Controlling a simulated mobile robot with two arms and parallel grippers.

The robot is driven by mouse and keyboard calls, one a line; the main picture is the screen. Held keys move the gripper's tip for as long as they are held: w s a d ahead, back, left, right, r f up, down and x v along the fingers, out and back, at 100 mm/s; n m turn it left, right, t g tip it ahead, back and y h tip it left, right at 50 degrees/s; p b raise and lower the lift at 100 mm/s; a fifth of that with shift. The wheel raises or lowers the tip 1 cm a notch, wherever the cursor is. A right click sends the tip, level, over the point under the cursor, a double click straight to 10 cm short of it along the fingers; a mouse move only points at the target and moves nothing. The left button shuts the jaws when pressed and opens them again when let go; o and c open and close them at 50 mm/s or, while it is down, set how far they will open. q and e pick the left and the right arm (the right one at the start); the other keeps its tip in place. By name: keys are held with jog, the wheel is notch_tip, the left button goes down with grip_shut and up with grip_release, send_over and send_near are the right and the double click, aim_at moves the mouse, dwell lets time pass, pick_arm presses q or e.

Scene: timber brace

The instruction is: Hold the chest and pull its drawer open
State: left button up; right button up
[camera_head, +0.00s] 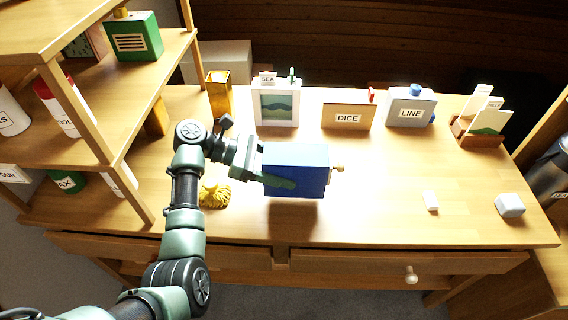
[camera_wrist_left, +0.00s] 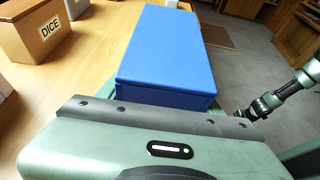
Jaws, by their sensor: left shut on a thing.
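The blue chest (camera_head: 296,171) is over the middle of the desk, with a pale wooden knob (camera_head: 338,168) at its right end. My left gripper (camera_head: 270,173) is shut on the chest from the left, one finger along its near side. A dark shadow below the chest suggests it is held above the desk top. No drawer gap shows. The chest (camera_wrist_left: 165,55) also fills the middle of the left wrist view, beyond my gripper's body. Part of my other arm (camera_wrist_left: 270,100) shows at the right there; its jaws cannot be made out.
A picture frame (camera_head: 276,103), DICE box (camera_head: 347,116), LINE box (camera_head: 410,107) and card holder (camera_head: 478,131) stand along the back. A yellow tufted thing (camera_head: 214,195) lies left of the chest. Two small white blocks lie at the right. The desk right of the chest is mostly clear.

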pick_arm(q)
jog(key=shift+f+b, duration=0.5)
jog(key=shift+f, duration=1.45)
